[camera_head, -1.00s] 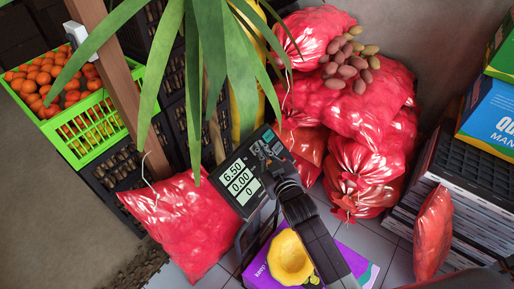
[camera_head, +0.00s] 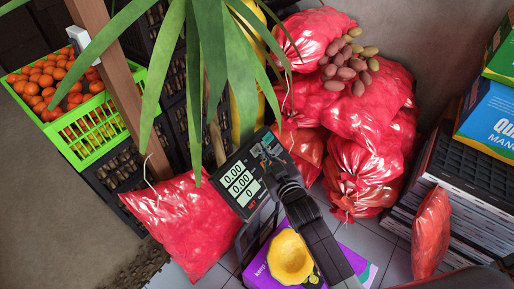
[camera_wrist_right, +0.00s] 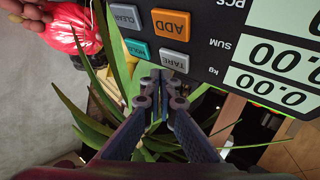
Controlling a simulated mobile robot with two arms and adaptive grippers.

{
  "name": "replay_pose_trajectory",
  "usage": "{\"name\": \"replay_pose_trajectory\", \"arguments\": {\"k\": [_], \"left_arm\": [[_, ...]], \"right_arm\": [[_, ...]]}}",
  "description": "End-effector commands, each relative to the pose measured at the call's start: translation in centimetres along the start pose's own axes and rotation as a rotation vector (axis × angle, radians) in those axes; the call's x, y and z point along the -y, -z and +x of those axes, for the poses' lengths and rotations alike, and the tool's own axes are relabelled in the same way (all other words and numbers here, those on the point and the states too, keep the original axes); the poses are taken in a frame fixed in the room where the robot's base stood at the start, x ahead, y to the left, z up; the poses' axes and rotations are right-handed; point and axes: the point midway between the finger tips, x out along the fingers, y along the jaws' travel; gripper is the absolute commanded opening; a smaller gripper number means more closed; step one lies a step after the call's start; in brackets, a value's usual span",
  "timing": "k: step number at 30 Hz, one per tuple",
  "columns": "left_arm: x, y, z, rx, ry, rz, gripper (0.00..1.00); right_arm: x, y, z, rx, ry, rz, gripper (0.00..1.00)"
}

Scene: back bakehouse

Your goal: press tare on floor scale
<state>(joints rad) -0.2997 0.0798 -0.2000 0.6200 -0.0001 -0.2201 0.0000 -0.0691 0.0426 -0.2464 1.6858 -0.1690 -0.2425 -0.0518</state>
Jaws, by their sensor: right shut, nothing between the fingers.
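The floor scale's display head (camera_head: 240,180) stands in the middle of the head view, its rows reading 0.00, 0.00 and 0. In the right wrist view the scale panel (camera_wrist_right: 215,60) is upside down, with an orange ADD key, a CLEAR key, a teal HOLD key and the grey TARE key (camera_wrist_right: 174,60). My right gripper (camera_head: 266,152) is shut and empty at the display's upper right edge. Its fingertips (camera_wrist_right: 161,76) are right beside the TARE key; I cannot tell whether they touch it. My left gripper is not in view.
A yellow squash-like thing (camera_head: 290,257) sits on a purple box (camera_head: 357,262) below the display. Red sacks (camera_head: 185,218) lie around it. Long green leaves (camera_head: 207,45) hang close to the display. A green crate of oranges (camera_head: 85,152) is at left, stacked trays (camera_head: 470,185) at right.

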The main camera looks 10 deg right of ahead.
Motion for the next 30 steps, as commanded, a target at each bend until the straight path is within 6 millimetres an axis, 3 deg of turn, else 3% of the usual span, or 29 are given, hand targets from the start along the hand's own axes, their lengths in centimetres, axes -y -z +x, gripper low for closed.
{"name": "replay_pose_trajectory", "arguments": {"k": [8, 23, 30], "left_arm": [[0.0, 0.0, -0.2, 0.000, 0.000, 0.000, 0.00], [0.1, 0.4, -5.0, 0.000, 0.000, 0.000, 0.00], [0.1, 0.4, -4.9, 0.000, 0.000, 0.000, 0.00]], "right_arm": [[-0.1, 0.1, -0.1, 0.000, 0.000, 0.000, 0.00], [-2.5, 2.6, -3.3, 0.002, 0.000, -0.001, 0.00], [-2.6, 2.5, -3.5, 0.000, 0.000, 0.000, 0.00]]}}
